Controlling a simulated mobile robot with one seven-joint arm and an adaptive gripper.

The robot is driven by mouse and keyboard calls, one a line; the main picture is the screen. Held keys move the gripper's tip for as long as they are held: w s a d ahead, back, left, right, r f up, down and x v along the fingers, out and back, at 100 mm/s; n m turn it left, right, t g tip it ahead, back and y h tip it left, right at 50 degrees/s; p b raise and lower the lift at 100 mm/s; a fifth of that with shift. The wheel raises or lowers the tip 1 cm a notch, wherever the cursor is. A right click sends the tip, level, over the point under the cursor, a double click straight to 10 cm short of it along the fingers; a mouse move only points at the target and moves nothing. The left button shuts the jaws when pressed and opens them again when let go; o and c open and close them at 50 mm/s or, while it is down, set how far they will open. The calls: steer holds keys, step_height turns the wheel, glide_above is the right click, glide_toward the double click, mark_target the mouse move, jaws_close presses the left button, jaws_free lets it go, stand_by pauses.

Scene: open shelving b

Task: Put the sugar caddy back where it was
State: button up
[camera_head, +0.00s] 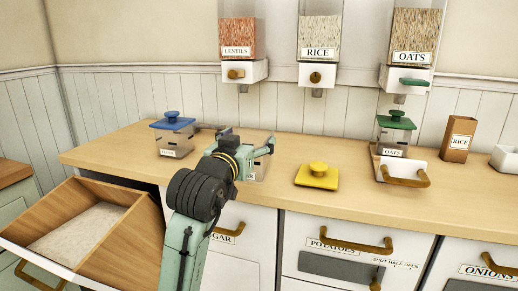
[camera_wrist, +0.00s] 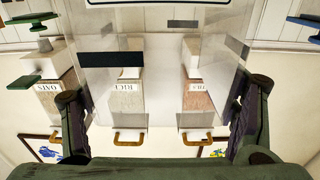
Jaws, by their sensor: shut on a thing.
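The sugar caddy, a clear box without a lid on it, shows partly behind my arm in the head view (camera_head: 259,170). It fills the middle of the wrist view (camera_wrist: 165,62). My gripper (camera_head: 244,152) is shut on it, with one finger on each side in the wrist view (camera_wrist: 160,115). The caddy is at the wooden counter (camera_head: 335,205), behind my wrist; I cannot tell whether its base touches the counter. Its label is mostly hidden. A yellow lid with a knob (camera_head: 317,178) lies on the counter to the right.
A brown rice box (camera_head: 459,138) stands farther right. Wall dispensers (camera_head: 320,72) hang above. An open bin (camera_head: 135,205) with pale contents juts out at left.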

steer(key=shift+w+d+f+p, duration=0.3)
steer(key=shift+w+f+p, duration=0.4)
steer(key=shift+w, duration=1.45)
steer(key=shift+w+d+f+p, duration=0.3)
steer(key=shift+w+f+p, duration=0.4)
steer(key=shift+w, duration=1.5)
steer(key=shift+w+d+f+p, duration=0.4)
steer(key=shift+w+f, duration=0.5)
steer(key=shift+w, duration=1.25)
steer(key=shift+a+f, duration=0.1)
steer(key=o, duration=2)
steer(key=shift+f, duration=0.1)
steer(key=shift+r, duration=0.25)
steer(key=b+v, duration=0.3)
steer(key=v, duration=0.9)
steer(key=shift+f, duration=0.1)
